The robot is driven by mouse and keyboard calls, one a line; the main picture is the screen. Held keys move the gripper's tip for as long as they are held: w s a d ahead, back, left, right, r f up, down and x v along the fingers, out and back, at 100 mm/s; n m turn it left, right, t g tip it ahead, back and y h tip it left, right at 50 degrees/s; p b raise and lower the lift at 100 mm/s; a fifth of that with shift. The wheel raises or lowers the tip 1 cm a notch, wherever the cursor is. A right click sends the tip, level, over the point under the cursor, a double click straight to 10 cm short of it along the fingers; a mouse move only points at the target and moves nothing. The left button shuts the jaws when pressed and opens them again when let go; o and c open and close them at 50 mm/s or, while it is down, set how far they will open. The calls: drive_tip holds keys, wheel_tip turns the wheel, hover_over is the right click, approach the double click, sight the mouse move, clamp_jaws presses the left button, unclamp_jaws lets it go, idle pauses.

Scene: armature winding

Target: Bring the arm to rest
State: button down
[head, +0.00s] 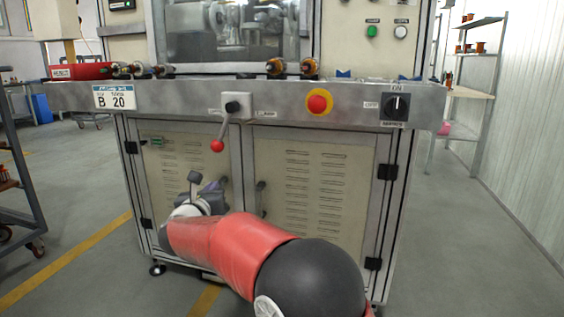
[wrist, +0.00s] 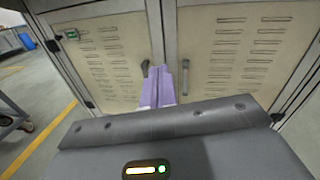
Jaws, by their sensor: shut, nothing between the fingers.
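My arm reaches forward and left, low in front of the winding machine (head: 300,180), in the head view. My gripper (head: 222,184) is in front of the left cabinet door, below the red-knobbed lever (head: 217,146). In the wrist view my gripper's purple fingers (wrist: 159,72) are together and empty, pointing toward the cabinet doors near the two handles. The cabinet doors (wrist: 235,50) are closed. I cannot tell from the pictures how far the fingertips are from the doors.
The machine's ledge (head: 260,98) holds a red box (head: 82,71), several armatures (head: 308,67), a red stop button (head: 319,102) and a rotary switch (head: 396,106). A rack (head: 15,170) stands at left, shelves (head: 470,80) at right. The floor (head: 480,240) at right is clear.

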drive_tip(key=s+d+r+n+g+y+p, duration=0.15)
drive_tip(key=s+d+r+n+y, duration=0.3)
drive_tip(key=n, duration=0.45)
drive_tip(key=s+d+r+n+g+y, duration=0.2)
drive_tip(key=s+d+r+n, duration=0.25)
drive_tip(key=d+n, duration=0.4)
drive_tip(key=s+d+f+n+g+h, duration=0.1)
drive_tip(key=s+d+f+n+g, duration=0.2)
drive_tip(key=s, duration=0.7)
drive_tip(key=s+d+f+n+g+h+p, duration=0.1)
drive_tip(key=s+d+f+n+g+h, duration=0.1)
drive_tip(key=s+d+f+n, duration=0.5)
drive_tip(key=s+d+f+n+g+h+p, duration=0.1)
drive_tip(key=s+d+f+n+g, duration=0.3)
drive_tip(key=s+d+n, duration=0.4)
drive_tip(key=s+d+f+h, duration=0.1)
drive_tip(key=s+d, duration=0.1)
drive_tip(key=s, duration=0.3)
drive_tip(key=shift+s+d+f, duration=0.2)
drive_tip(key=shift+s+f, duration=0.05)
